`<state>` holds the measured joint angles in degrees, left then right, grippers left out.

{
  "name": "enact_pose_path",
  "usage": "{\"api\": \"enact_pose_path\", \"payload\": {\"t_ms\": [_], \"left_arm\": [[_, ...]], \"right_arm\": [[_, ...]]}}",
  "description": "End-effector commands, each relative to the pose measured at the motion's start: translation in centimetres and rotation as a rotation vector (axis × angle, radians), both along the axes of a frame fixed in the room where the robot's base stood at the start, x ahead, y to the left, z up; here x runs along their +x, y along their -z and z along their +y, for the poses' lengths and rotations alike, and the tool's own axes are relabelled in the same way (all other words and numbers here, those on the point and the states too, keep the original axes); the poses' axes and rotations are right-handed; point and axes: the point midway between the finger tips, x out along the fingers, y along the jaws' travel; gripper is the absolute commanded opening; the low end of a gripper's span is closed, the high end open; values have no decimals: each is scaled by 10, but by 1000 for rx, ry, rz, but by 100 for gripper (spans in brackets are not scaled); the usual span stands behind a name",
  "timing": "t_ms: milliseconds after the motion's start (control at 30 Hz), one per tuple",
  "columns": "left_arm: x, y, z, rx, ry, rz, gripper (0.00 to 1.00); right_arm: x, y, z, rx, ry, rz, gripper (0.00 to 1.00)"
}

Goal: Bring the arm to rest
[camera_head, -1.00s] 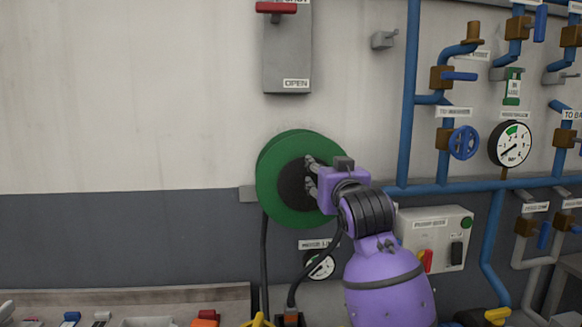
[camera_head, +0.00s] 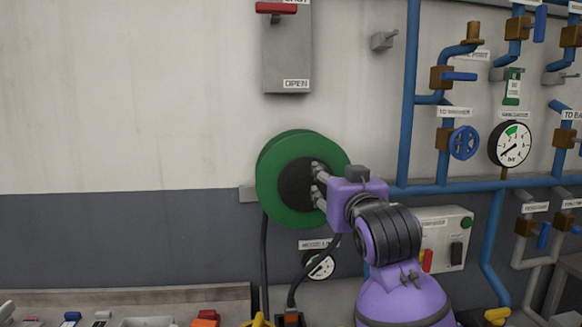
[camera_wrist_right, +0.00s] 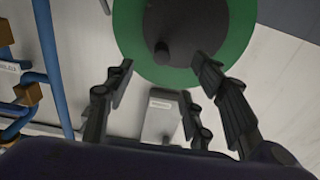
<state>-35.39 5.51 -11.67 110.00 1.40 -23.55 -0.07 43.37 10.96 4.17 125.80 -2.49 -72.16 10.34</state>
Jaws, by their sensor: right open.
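My right gripper (camera_head: 317,184) is purple with grey fingers. In the head view it stands in front of the right part of a green reel (camera_head: 274,209) with a dark hub, mounted on the wall. In the right wrist view the gripper (camera_wrist_right: 160,95) has its fingers spread wide with nothing between them. The green reel (camera_wrist_right: 244,48) and its dark hub (camera_wrist_right: 181,25) lie beyond the fingertips there, and I see no contact. My left gripper is not in view.
Blue pipes (camera_head: 408,110) with valves and a gauge (camera_head: 510,144) cover the wall at right. A grey control box (camera_head: 445,238) is close beside my right arm. A lever box (camera_head: 287,55) hangs above the reel. A bench (camera_head: 130,296) with small items lies at lower left. The upper left wall is bare.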

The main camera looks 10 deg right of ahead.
Motion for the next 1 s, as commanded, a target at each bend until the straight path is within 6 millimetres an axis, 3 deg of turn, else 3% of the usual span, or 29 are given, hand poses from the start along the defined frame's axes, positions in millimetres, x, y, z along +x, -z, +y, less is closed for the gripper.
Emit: {"api": "enact_pose_path", "payload": {"t_ms": [233,367,467,500,667,767,867,1000], "left_arm": [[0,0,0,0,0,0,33],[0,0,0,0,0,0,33],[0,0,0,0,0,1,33],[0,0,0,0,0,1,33],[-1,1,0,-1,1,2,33],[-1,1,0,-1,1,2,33],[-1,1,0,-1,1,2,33],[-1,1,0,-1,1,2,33]], "right_arm": [[0,0,0,-1,0,0,50],[1,-13,3,-19,-12,-55,50],[5,-25,13,-45,-38,-123,50],[8,-21,18,-57,-50,-140,50],[18,48,25,-97,-84,-120,50],[17,100,26,-111,-97,-82,50],[9,165,24,-120,-108,-25,50],[-18,266,19,-122,-119,76,50]]}}
